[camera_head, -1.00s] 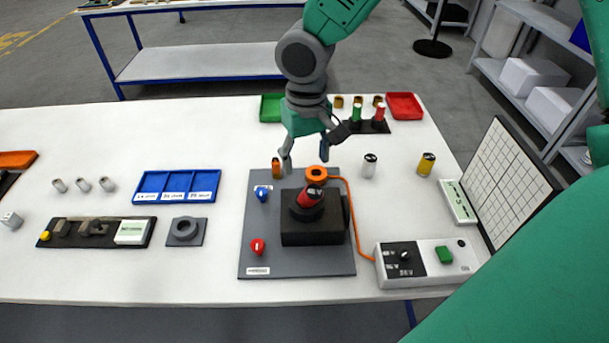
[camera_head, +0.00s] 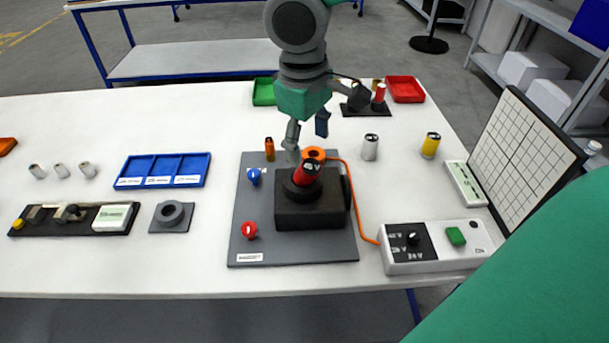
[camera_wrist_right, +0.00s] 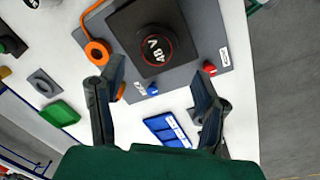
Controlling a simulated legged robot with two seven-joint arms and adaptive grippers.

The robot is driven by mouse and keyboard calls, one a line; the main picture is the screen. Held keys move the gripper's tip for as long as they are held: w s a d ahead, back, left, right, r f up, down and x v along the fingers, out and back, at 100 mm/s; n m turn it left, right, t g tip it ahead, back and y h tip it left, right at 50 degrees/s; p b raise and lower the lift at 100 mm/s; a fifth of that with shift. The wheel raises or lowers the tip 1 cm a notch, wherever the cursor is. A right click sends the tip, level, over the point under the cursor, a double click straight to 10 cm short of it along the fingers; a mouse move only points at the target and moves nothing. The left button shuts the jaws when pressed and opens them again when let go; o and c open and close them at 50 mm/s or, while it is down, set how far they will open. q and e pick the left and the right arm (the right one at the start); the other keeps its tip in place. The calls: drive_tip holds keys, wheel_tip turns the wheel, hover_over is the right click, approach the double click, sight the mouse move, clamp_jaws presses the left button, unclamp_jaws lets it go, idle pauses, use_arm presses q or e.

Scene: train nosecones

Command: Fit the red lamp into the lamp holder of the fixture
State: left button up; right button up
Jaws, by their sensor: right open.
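The red lamp (camera_head: 307,172), with a black top, stands in the round dark holder (camera_head: 291,188) on the black block of the fixture (camera_head: 310,213). It appears to lean to the right in the head view. In the right wrist view the lamp's dark top (camera_wrist_right: 157,47) faces the camera, marked 48 V, with a red ring. My right gripper (camera_head: 307,138) is open and empty, behind and above the lamp. In the right wrist view its spread fingers (camera_wrist_right: 160,72) are on either side of empty space, apart from the lamp. My left gripper is not in view.
The grey plate (camera_head: 247,215) carries a blue knob (camera_head: 254,176), a red knob (camera_head: 249,230) and an orange ring (camera_head: 313,153). An orange cable runs to the control box (camera_head: 440,243). A blue tray (camera_head: 162,170) lies left; upright cylinders (camera_head: 370,147) stand right.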

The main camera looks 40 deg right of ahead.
sight(310, 164)
drive_tip(key=f, duration=0.3)
drive_tip(key=shift+d+f, duration=0.25)
drive_tip(key=shift+d, duration=0.1)
drive_tip(key=f, duration=0.4)
drive_tip(key=shift+w+d+f, duration=0.15)
drive_tip(key=shift+w+f, duration=0.1)
drive_tip(key=shift+w, duration=0.15)
drive_tip(key=shift+s, duration=0.1)
drive_tip(key=c, duration=1.3)
clamp_jaws()
drive_tip(key=shift+r, duration=0.15)
